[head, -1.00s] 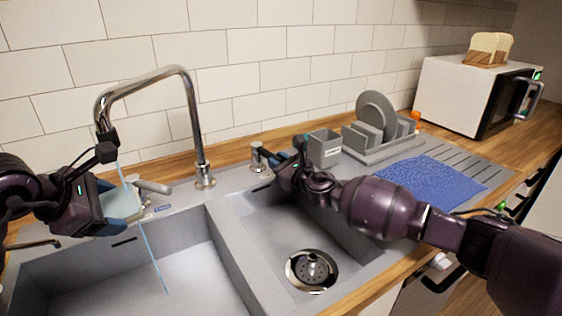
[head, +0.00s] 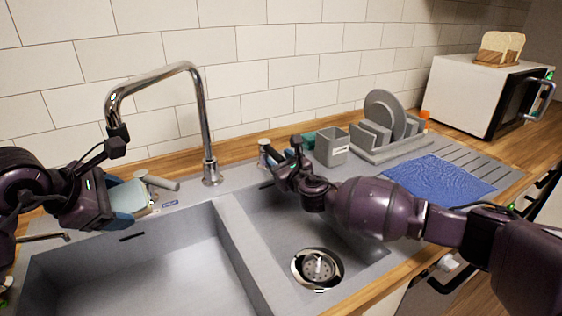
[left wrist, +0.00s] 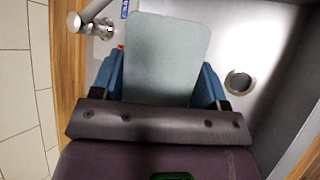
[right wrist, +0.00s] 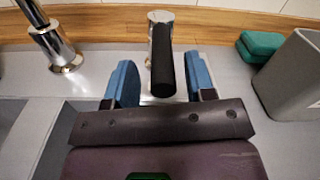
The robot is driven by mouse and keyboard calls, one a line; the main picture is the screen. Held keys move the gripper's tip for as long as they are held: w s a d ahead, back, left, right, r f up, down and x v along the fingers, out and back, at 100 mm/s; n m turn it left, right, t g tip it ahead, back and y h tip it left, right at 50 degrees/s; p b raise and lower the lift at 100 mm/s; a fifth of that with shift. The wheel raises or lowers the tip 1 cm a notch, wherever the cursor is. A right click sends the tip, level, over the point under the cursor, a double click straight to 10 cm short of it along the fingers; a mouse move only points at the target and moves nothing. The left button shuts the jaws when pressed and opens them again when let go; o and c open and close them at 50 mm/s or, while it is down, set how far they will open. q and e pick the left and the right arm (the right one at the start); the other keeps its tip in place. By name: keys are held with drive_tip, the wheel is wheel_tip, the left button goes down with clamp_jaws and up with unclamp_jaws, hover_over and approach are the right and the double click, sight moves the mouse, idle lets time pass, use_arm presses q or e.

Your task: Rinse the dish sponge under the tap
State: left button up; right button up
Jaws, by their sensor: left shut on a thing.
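The dish sponge (head: 127,195), a pale blue-grey slab, is held in my left gripper (head: 112,205), below the tap's outlet. In the left wrist view, the sponge (left wrist: 165,50) sticks out flat between the blue fingers. The chrome tap (head: 207,120) arches over the left basin, and no water stream shows from its outlet. My right gripper (head: 284,160) is at a short chrome fitting (head: 263,153) behind the right basin. In the right wrist view, the fitting's black lever (right wrist: 164,75) lies between the open fingers, with gaps on both sides.
A grey lever (head: 160,182) stands left of the tap's base. A grey caddy (head: 331,146), a green block (right wrist: 262,44) and a plate rack (head: 385,140) stand right of my right gripper. A blue mat (head: 440,178) lies on the drainer. Both basins look empty.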

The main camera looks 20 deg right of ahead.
drive_tip(key=shift+f, duration=0.1)
drive_tip(key=s+d, duration=0.2)
drive_tip(key=s, duration=0.9)
drive_tip(key=shift+s+d, duration=0.15)
drive_tip(key=shift+s, duration=0.25)
use_arm(q)
drive_tip(key=shift+s, duration=0.15)
use_arm(e)
drive_tip(key=shift+r, duration=0.2)
use_arm(q)
drive_tip(key=shift+s+a+p, duration=0.25)
drive_tip(key=shift+s+p, duration=0.15)
drive_tip(key=shift+s, duration=0.7)
drive_tip(key=shift+s+a+p, duration=0.2)
drive_tip(key=shift+s, duration=0.7)
drive_tip(key=shift+s+a+p, duration=0.15)
drive_tip(key=shift+s+p, duration=0.1)
drive_tip(key=shift+s, duration=0.65)
drive_tip(key=shift+s+a+p, duration=0.2)
drive_tip(key=shift+s, duration=0.7)
use_arm(e)
drive_tip(key=shift+t, duration=0.3)
drive_tip(key=shift+s+r, duration=0.1)
drive_tip(key=shift+r, duration=2.15)
drive_tip(key=shift+r, duration=0.15)
